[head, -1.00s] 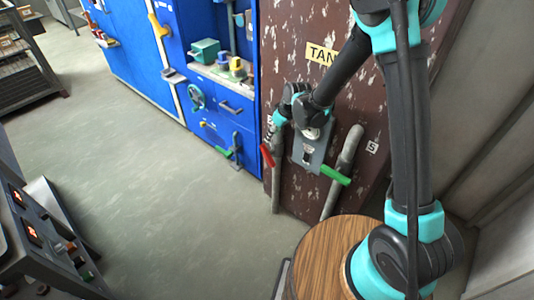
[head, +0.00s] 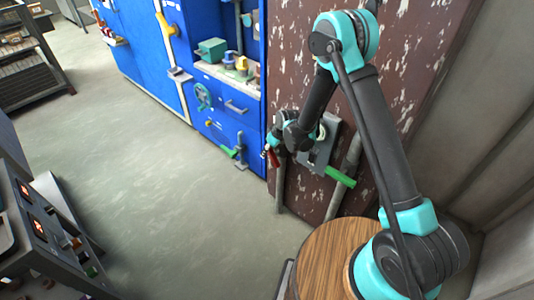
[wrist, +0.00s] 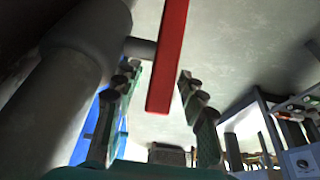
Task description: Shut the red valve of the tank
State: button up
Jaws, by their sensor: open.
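The red valve handle (head: 272,158) is on a pipe at the left side of the brown, paint-chipped tank (head: 287,62). In the head view my gripper (head: 270,150) is at this handle and hides much of it. In the wrist view the red handle (wrist: 168,55) is a long bar, joined by a short stem to a grey pipe (wrist: 75,85). My gripper (wrist: 160,78) is open, with the bar's end showing between its two fingers. I see no finger touching the bar.
A green valve handle (head: 340,176) is on the right pipe, beside a grey plate (head: 318,155) on the tank. A round wooden top (head: 322,255) stands in front. Blue cabinets (head: 150,60) are at the left. The floor between is clear.

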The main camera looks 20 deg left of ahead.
jog(key=shift+x, duration=1.2)
grip_shut()
